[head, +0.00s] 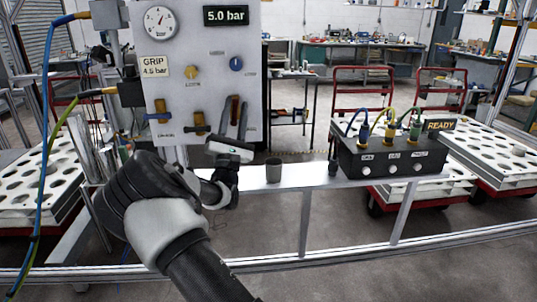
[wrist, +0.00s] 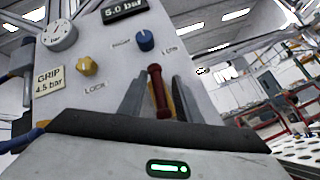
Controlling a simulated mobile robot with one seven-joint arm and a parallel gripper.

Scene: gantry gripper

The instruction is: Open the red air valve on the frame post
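The red valve handle (wrist: 158,92) stands upright on the grey panel, over a yellow base. It shows between my gripper's two fingers (wrist: 158,98), with a gap visible on each side in the wrist view. In the head view my gripper (head: 232,120) is at the panel's lower right, fingers pointing up. The handle (head: 235,107) shows there too, partly hidden by the fingers. My gripper is open. I cannot tell how far the fingers reach past the handle.
A grey cup (head: 273,170) and a black READY box (head: 385,158) stand on the rail to the right.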

